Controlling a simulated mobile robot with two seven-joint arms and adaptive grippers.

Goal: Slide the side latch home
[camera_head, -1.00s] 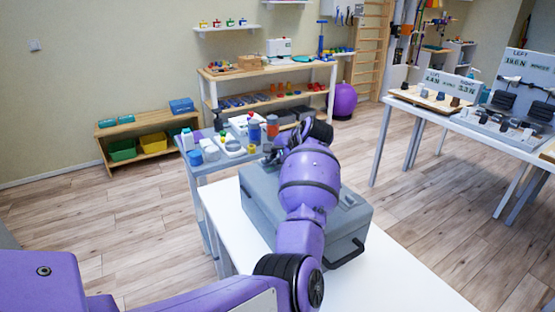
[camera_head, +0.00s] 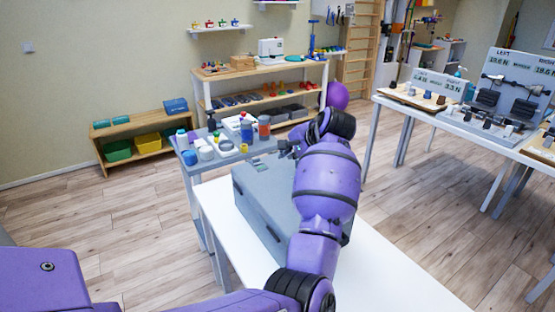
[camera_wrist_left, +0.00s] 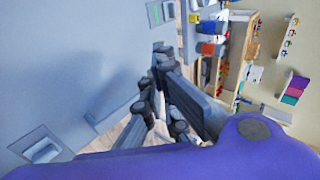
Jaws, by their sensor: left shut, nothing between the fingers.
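A grey case (camera_head: 262,212) with a closed lid stands on a white table; my left arm covers its right part. My left gripper (camera_head: 285,148) is at the case's far edge, partly hidden behind my own wrist. In the left wrist view the gripper (camera_wrist_left: 155,72) is shut and empty, close beside the case's pale grey surface (camera_wrist_left: 70,70). A recessed plate with a light grey tab (camera_wrist_left: 42,148), seemingly a latch, is at the lower left there, apart from the fingers. Another small fitting (camera_wrist_left: 158,12) is at the top. Contact with the case cannot be told. My right gripper is out of view.
A grey trolley (camera_head: 190,170) with bottles and jars stands just behind the case. The white table (camera_head: 385,275) is bare in front and to the right. A display table (camera_head: 450,118) stands at the right, across open floor.

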